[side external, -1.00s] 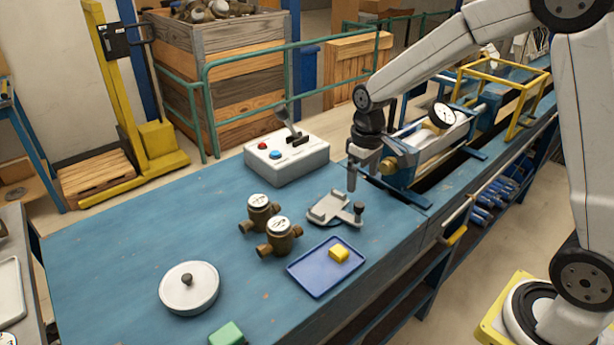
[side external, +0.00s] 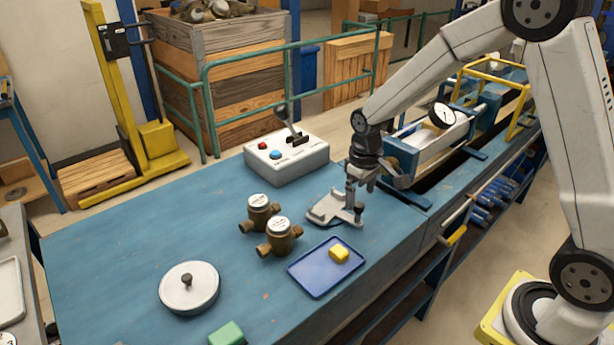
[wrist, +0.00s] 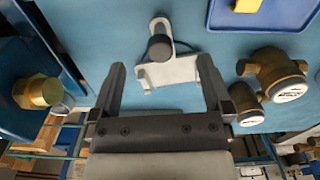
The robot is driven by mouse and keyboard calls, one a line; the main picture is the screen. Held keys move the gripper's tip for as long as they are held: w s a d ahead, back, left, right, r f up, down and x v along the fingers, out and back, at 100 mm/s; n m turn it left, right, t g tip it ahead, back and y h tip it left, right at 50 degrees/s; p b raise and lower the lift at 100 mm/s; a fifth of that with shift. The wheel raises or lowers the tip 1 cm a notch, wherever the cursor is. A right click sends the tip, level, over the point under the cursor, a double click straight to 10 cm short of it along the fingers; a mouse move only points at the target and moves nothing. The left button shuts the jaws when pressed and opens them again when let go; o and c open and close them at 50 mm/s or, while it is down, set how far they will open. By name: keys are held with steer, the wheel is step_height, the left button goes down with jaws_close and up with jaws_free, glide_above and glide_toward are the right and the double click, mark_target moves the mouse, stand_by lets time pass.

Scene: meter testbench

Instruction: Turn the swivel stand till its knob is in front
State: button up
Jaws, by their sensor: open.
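The swivel stand, a light grey cradle plate (side external: 325,208) with a dark round knob at its right end, lies on the blue bench. In the wrist view its plate (wrist: 170,73) and dark knob (wrist: 160,47) show ahead of my gripper. My gripper (side external: 372,192) is low, just above and behind the stand's right part. In the wrist view my gripper (wrist: 162,66) has its fingers wide apart, with the plate's near part between them. Nothing is held. I cannot tell whether a finger touches the stand.
Two brass meters (side external: 279,238) stand left of the stand. A blue tray (side external: 312,282) with a yellow block (side external: 339,253) lies in front. A control box (side external: 287,160) with a lever is behind. A round grey lidded disc (side external: 189,288) and green block (side external: 227,334) are front left.

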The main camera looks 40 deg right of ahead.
steer(key=shift+f, duration=1.15)
stand_by(0.4)
steer(key=shift+c, duration=0.6)
steer(key=shift+a, duration=0.95)
stand_by(0.7)
steer(key=shift+o, duration=0.6)
steer(key=shift+r, duration=0.1)
steer(key=shift+r, duration=2.65)
